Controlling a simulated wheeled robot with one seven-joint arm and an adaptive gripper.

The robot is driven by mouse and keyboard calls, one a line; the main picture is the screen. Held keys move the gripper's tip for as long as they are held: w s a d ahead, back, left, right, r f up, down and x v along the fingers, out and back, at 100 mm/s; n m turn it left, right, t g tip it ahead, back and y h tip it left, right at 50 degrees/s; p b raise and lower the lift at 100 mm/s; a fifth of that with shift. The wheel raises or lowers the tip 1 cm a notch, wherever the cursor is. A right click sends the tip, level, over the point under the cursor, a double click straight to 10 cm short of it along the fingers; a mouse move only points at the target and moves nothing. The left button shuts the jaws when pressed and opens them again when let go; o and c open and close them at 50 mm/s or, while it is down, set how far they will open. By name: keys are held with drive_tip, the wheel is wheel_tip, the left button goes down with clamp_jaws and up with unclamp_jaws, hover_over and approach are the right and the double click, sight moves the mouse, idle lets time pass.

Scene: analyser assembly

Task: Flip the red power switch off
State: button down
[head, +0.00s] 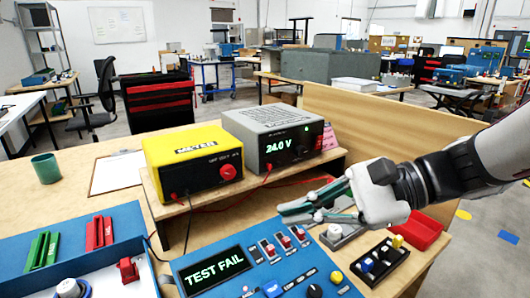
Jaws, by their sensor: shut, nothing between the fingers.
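A blue control panel (235,262) at the front carries a screen (213,270) reading "TEST FAIL". Several small red toggle switches (284,241) sit in a row on white plates right of the screen. I cannot read their labels, so I cannot tell which one is the power switch. A grey power supply (262,128) on the wooden shelf behind reads "24.0 V", with a green light lit. My gripper (281,213) reaches in from the right, shut and empty. In the picture its fingertips are just above the switch row; contact cannot be told.
A yellow meter (193,160) stands beside the supply, with a red cable running along the table. A red tray (419,231) and a black block with coloured caps (380,262) lie right of the panel. A blue tray (130,226) with green and red parts is at left.

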sight(319, 143)
drive_tip(key=w+d+f+m+t+h+b, duration=0.1)
drive_tip(key=w+d+f+m+t+b, duration=0.2)
drive_tip(key=w+d+m+t, duration=0.4)
drive_tip(key=w+d+f+m+t+h+b, duration=0.2)
drive_tip(key=w+d+m+t, duration=0.6)
drive_tip(key=w+d, duration=0.5)
drive_tip(key=shift+w+d+f+m+b, duration=0.2)
drive_tip(key=shift+d+f+m+b, duration=0.45)
drive_tip(key=shift+f+m, duration=0.2)
drive_tip(key=b+x, duration=0.3)
drive_tip(key=x, duration=1.1)
drive_tip(key=shift+r, duration=0.25)
drive_tip(key=shift+r, duration=0.15)
